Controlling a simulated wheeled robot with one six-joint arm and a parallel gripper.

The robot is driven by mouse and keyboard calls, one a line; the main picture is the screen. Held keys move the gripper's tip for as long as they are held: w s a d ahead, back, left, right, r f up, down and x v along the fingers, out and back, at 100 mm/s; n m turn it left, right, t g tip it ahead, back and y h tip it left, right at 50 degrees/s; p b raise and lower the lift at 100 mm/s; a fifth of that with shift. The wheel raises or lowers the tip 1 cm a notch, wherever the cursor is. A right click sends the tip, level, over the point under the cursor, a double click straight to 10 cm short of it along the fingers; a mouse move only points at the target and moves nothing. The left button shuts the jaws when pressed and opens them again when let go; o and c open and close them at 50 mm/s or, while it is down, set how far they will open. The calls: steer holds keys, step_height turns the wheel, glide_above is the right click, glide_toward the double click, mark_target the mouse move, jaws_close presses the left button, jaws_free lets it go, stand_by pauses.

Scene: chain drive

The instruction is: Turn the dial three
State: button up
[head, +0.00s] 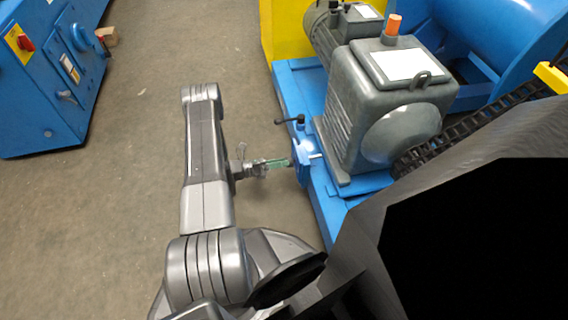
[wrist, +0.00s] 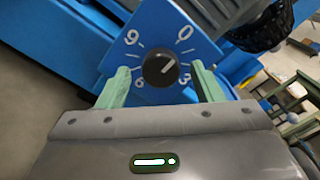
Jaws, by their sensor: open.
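In the wrist view, a round black dial (wrist: 160,69) sits on a blue plate (wrist: 155,32) marked 0, 3, 6 and 9. A light mark on the dial points to the upper right, between the 0 and the 3. My gripper (wrist: 160,67) is open, its green fingers on the left and right of the dial with gaps between; I cannot tell how deep the fingertips reach. In the head view, my gripper (head: 288,162) is close to the blue plate (head: 303,164) on the machine's side; the dial face is hidden there.
A lever with a black knob (head: 300,119) stands just behind the plate. A grey gearbox (head: 360,110) and motor stand on a blue base frame (head: 335,205), with a black chain (head: 480,122) to the right. A blue cabinet (head: 50,100) stands far left; the floor between is mostly clear.

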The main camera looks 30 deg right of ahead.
steer(key=shift+x, duration=0.85)
steer(key=c, duration=1)
steer(key=shift+o, duration=0.2)
steer(key=shift+s+a+m, duration=0.1)
steer(key=shift+m, duration=4.3)
steer(key=shift+s+m, duration=0.1)
steer(key=shift+m, duration=4.3)
